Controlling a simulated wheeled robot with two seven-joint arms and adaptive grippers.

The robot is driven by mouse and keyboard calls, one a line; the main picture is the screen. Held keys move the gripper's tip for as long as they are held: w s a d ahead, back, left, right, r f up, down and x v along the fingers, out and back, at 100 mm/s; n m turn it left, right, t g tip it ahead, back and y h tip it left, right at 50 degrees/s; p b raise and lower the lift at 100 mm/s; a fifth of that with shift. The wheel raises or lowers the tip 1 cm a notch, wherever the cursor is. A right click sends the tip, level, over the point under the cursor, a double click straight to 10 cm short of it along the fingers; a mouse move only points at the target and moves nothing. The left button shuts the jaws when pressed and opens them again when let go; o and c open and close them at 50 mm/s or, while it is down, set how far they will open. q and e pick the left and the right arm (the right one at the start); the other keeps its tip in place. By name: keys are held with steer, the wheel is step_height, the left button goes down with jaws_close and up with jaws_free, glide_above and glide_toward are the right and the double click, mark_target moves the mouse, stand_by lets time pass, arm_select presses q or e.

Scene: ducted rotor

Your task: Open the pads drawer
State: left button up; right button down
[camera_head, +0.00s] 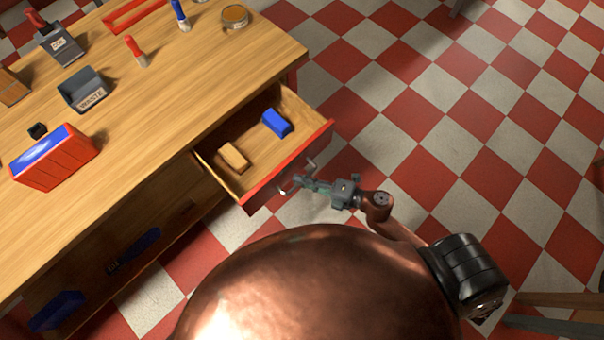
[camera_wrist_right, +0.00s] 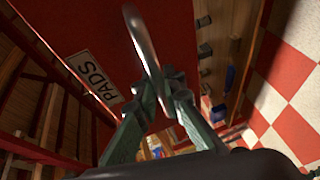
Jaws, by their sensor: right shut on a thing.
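The pads drawer (camera_head: 262,195) stands pulled out from the wooden bench, with its red front away from the bench. A blue block (camera_head: 277,123) and a tan block (camera_head: 234,158) lie inside it. In the right wrist view the red front carries a white "PADS" label (camera_wrist_right: 95,77). A silver bar handle (camera_wrist_right: 143,38) crosses between my fingers. My right gripper (camera_head: 303,184) is at the drawer front, shut on this handle; it also shows in the wrist view (camera_wrist_right: 161,88). My left gripper is not in view.
The bench top (camera_head: 190,85) holds a waste bin (camera_head: 82,90), a red box with a blue top (camera_head: 55,160), a round tin (camera_head: 234,16) and screwdriver-like tools. Blue items lie on a lower shelf. The checkered floor right of the drawer is clear.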

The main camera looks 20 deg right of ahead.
steer(key=c, duration=2)
jaws_free()
steer(key=shift+s+d, duration=0.2)
steer(key=shift+d, duration=0.05)
steer(key=v, duration=1.1)
steer(key=shift+s+d+r, duration=0.1)
steer(key=shift+s+r, duration=0.05)
